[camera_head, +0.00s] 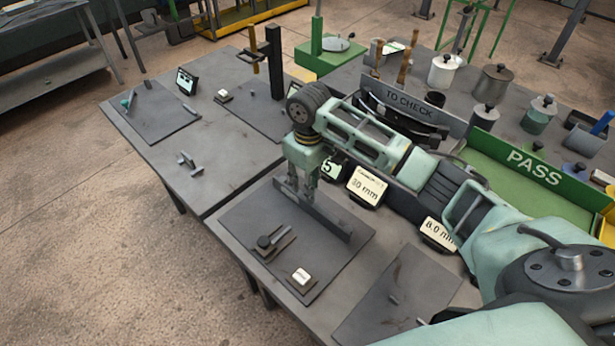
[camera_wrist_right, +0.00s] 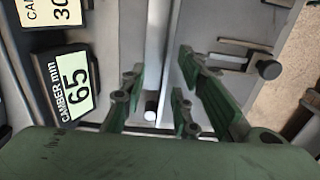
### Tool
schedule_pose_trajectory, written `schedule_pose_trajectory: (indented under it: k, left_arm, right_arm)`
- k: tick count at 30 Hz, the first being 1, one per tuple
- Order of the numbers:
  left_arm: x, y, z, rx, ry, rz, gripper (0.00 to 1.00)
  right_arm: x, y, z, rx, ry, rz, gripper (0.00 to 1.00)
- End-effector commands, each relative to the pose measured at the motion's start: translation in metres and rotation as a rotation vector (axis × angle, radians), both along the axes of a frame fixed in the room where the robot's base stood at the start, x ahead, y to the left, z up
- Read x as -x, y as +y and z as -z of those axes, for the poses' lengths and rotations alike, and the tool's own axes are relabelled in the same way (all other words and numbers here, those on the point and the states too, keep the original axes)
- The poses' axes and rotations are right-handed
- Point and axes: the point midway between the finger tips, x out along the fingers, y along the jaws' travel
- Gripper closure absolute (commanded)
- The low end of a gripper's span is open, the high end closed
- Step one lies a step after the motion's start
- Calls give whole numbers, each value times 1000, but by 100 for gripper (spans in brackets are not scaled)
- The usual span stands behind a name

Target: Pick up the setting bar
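A long, straight grey bar, which I take to be the setting bar (camera_head: 325,217), stands on edge on a dark mat (camera_head: 245,215) on the near bench. My right gripper (camera_head: 303,196) points down over the bar's far end. In the right wrist view the right gripper (camera_wrist_right: 165,95) is open, with its green-padded fingers on either side of the bar (camera_wrist_right: 157,45). I see no grip on it; whether a finger touches it I cannot tell. My left gripper is not in view.
A knobbed tool (camera_head: 268,241) and a small white-topped block (camera_head: 301,277) lie on the same mat. Display stands (camera_head: 367,187) line its far right side.

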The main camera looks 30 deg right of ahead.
Motion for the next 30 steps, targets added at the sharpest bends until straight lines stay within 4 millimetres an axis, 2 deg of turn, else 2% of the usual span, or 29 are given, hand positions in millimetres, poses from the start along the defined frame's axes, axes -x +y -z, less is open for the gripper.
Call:
schedule_pose_trajectory:
  k: [2, 9, 13, 16, 18, 21, 24, 28, 30]
  left_arm:
    - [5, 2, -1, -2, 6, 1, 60]
    - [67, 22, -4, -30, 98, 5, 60]
    - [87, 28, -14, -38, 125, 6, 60]
    - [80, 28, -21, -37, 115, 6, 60]
    - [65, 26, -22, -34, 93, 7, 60]
    - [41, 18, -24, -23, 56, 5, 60]
    - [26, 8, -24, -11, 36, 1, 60]
    - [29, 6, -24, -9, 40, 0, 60]
    - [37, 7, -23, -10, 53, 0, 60]
  right_arm:
    - [1, 1, 2, -1, 3, -2, 72]
    - [2, 1, 26, -1, 4, 0, 72]
    - [2, 3, 41, 0, 4, -1, 72]
    - [2, 4, 57, 0, 5, 0, 72]
    - [2, 4, 68, 0, 3, 0, 72]
    - [2, 4, 76, 0, 0, -1, 72]
    - [2, 4, 78, 0, 0, -1, 72]
    - [2, 4, 78, 0, 0, -1, 72]
    - [2, 4, 78, 0, 0, -1, 77]
